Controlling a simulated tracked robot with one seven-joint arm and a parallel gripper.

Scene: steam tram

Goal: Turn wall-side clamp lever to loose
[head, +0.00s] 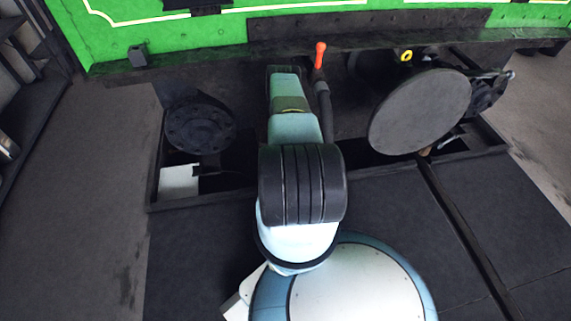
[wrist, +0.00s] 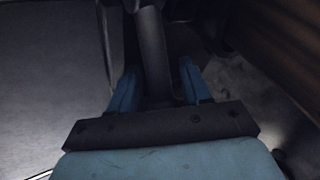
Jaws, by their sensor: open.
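In the wrist view my gripper (wrist: 158,88) is open, with one blue finger on each side of a dark round bar or hose (wrist: 150,45). I cannot tell whether the fingers touch it. In the head view my gripper is hidden beyond my own arm. A lever with an orange-red handle (head: 320,54) stands upright just right of my arm's far end, below the green panel. I cannot tell whether it is the wall-side clamp lever or whether the bar between my fingers belongs to it.
A green tram end (head: 330,28) with a dark beam closes off the back. A round grey buffer (head: 420,112) juts out at right, a darker disc (head: 199,124) at left. A yellow ring (head: 406,55) sits above the right buffer. A dark hose (head: 325,108) hangs beside my arm.

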